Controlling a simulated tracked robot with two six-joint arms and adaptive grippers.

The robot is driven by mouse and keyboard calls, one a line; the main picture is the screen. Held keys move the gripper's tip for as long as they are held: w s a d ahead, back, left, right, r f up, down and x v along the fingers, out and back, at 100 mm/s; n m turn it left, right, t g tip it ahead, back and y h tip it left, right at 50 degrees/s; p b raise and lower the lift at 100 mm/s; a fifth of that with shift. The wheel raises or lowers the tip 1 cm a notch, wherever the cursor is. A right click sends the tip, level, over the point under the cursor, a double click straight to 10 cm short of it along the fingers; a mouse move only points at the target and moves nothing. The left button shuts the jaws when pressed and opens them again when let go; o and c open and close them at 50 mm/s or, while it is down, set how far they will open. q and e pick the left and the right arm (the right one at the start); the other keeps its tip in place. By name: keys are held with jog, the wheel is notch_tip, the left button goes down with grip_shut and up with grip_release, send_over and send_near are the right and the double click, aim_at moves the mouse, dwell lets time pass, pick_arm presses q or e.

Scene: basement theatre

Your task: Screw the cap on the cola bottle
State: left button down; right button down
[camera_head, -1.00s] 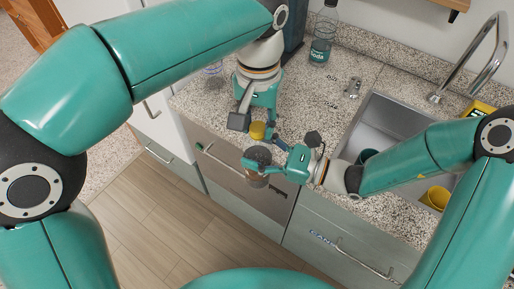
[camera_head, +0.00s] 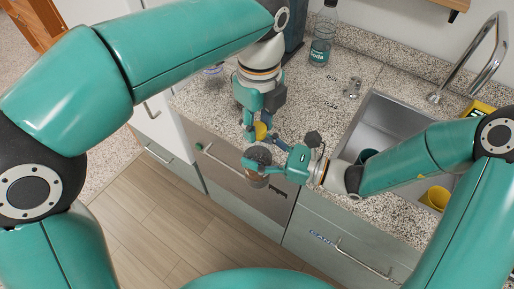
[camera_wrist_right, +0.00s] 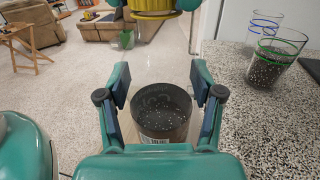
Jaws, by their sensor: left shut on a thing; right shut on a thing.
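My left gripper (camera_head: 261,130) points down and is shut on a yellow cap (camera_head: 260,131), partly hidden by its fingers. The cap also shows at the top edge of the right wrist view (camera_wrist_right: 152,7). My right gripper (camera_head: 262,162) is shut around a dark, see-through container, taken as the cola bottle (camera_head: 258,158), in front of the counter. In the right wrist view it stands upright between the fingers (camera_wrist_right: 162,108), with a wide dark top and no cap on it. The cap is above the bottle, with a gap between them.
A labelled soda bottle (camera_head: 320,45) stands at the back of the counter.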

pick_arm(q)
jog(key=c, duration=0.8)
grip_release()
jog(key=shift+o, duration=0.2)
jog(key=shift+r, duration=2.3)
jog(key=shift+c, duration=0.3)
